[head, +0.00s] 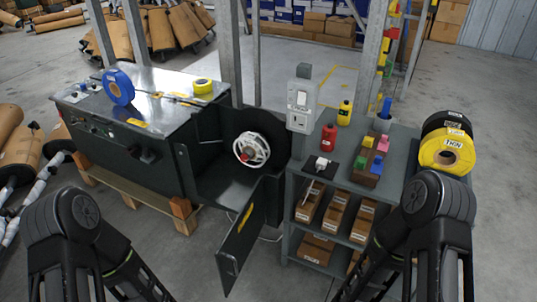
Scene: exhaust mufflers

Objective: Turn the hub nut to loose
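A small red hub nut (245,158) sits at the middle of a white spoked wheel (262,143). The wheel is mounted upright against a round black disc (278,130) inside the open bay of the dark machine (180,110). The nut is too small to tell how tight it is. My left arm (85,225) shows at the lower left and my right arm (435,215) at the lower right. Both run down out of the bottom of the picture, well away from the wheel. Neither gripper is in view.
An open dark door panel (240,238) stands in front of the bay. A grey shelf unit (298,178) on the right bears bottles and coloured blocks, with cardboard boxes below. Tape rolls (447,148) are at the right. Metal posts (229,50) rise behind.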

